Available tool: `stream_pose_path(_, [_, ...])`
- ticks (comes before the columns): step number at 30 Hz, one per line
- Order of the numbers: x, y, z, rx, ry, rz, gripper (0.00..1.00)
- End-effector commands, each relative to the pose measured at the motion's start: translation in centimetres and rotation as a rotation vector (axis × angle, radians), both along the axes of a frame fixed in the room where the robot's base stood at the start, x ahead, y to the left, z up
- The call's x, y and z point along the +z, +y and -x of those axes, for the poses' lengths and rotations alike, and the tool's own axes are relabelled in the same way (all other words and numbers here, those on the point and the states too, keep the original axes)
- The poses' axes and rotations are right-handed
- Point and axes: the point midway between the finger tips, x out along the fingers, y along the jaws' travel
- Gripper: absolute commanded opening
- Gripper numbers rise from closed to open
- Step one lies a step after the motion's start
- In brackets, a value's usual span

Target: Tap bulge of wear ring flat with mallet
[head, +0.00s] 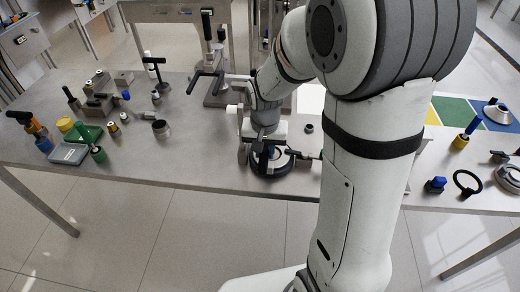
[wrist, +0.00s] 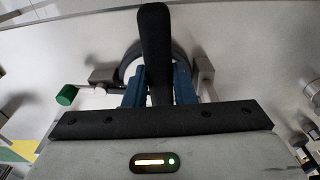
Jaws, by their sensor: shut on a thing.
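My gripper (head: 266,147) is over the middle of the bench, pointing down. In the wrist view its blue fingers (wrist: 160,88) are shut on a black handle (wrist: 155,40), which I take to be the mallet's. The mallet's head cannot be made out. Below the gripper is a round dark ring (head: 270,168) with a pale inside, apparently the wear ring in its holder. It shows in the wrist view as a dark arc (wrist: 190,62) behind the fingers. The handle and fingers hide much of it, and the bulge cannot be seen. I cannot tell whether the mallet touches the ring.
A clamp arm (head: 299,155) reaches the ring from the right; a green knob (wrist: 66,95) is left in the wrist view. A lever press (head: 212,85) stands behind. Tools and a grey box (head: 69,154) lie left. A black hoop (head: 467,182) lies right. The bench front-left is clear.

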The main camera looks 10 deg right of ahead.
Motion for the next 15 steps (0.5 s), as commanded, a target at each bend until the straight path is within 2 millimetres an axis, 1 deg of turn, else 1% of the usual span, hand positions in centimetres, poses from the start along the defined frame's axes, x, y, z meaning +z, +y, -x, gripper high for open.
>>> stream_pose_path(2, [-0.1, 0.0, 0.0, 0.0, -0.001, 0.0, 0.0])
stream_pose_path(5, [-1.1, 0.0, 0.0, 0.0, 0.0, 0.0, 0.0])
stream_pose_path(13, [-6.6, 0.0, 0.0, 0.0, 0.001, 0.0, 0.0])
stream_pose_path(15, [-5.4, 0.0, 0.0, 0.0, -0.001, 0.0, 0.0])
